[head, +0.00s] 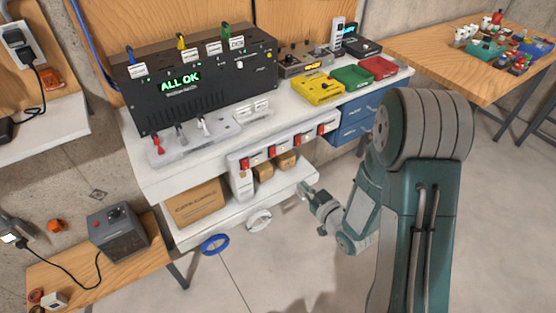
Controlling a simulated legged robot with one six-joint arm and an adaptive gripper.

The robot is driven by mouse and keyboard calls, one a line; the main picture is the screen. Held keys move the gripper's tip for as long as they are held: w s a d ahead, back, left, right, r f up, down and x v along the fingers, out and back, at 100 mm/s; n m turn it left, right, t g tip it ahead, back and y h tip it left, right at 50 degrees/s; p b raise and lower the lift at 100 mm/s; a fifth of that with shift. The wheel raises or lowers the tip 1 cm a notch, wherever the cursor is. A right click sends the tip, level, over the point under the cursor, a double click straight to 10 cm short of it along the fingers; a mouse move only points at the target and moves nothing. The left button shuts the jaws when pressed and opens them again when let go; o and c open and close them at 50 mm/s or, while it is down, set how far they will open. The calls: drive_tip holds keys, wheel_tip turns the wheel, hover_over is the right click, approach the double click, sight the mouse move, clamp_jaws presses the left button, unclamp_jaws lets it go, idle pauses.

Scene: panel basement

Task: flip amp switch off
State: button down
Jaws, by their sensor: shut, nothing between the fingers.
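A black console (210,80) with a green "ALL OK" display stands on the white bench. Several small tags with yellow, green and blue plugs line its top edge. A white strip (275,151) with several red switches runs along the bench's front edge. A light plate (203,138) with red, grey and white levers lies before the console. I cannot read the labels, so I cannot tell which switch is the amp's. My gripper (304,189) is shut and empty, right of the lower shelf and below the strip, apart from the switches.
Yellow (318,88), green (351,76) and red (379,67) trays sit at the bench's right. A blue ring (215,244) lies below. A wooden table (480,50) stands at right. The floor around my gripper is clear.

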sight(272, 156)
drive_tip(key=x, duration=1.4)
drive_tip(key=shift+d, duration=0.15)
drive_tip(key=shift+w+f, duration=0.1)
drive_tip(key=shift+w, duration=0.1)
drive_tip(key=shift+f, duration=0.15)
